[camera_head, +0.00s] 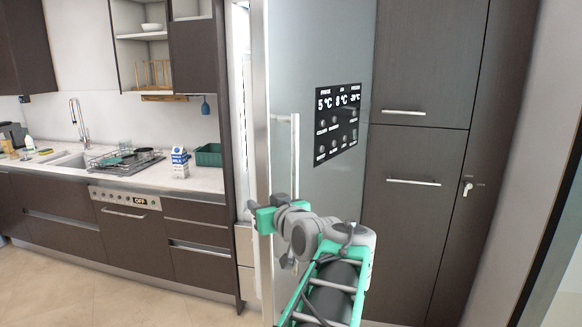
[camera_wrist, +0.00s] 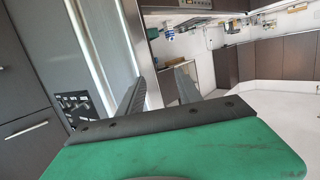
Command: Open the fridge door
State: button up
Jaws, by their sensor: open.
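The fridge door (camera_head: 325,60) is a tall grey panel with a black display (camera_head: 338,123) and a vertical bar handle (camera_head: 295,155). It stands ajar: its left edge is apart from the cabinet, and a bright strip of interior (camera_head: 241,90) shows beside it. My gripper (camera_head: 250,212) is at the door's left edge, below and left of the handle, not around the handle. In the wrist view, my gripper (camera_wrist: 160,88) has its two dark fingers apart, and the door's pale edge (camera_wrist: 148,65) shows between them. Whether the fingers touch the door is unclear.
A kitchen counter (camera_head: 208,180) with a sink, a dish rack (camera_head: 125,160) and a milk carton (camera_head: 180,162) runs along the left. Tall dark cabinets (camera_head: 425,80) stand right of the fridge. The floor (camera_head: 100,290) at front left is clear.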

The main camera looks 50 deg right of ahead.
aim_at(293, 171)
jog(key=s+d+r+h, duration=0.1)
jog(key=s+d+r, duration=0.2)
jog(key=s+d+r+m+h, duration=0.1)
jog(key=s+d+r, duration=0.2)
jog(key=shift+s+d+t+h, duration=0.15)
jog(key=shift+t+h, duration=0.25)
jog(key=p+x, duration=0.2)
jog(key=x, duration=0.5)
jog(key=shift+r+p, duration=0.1)
jog(key=shift+p, duration=0.3)
jog(key=shift+w+d, duration=0.15)
jog(key=shift+w, duration=0.1)
jog(key=c, duration=0.6)
jog(key=shift+s, duration=0.15)
grip_shut()
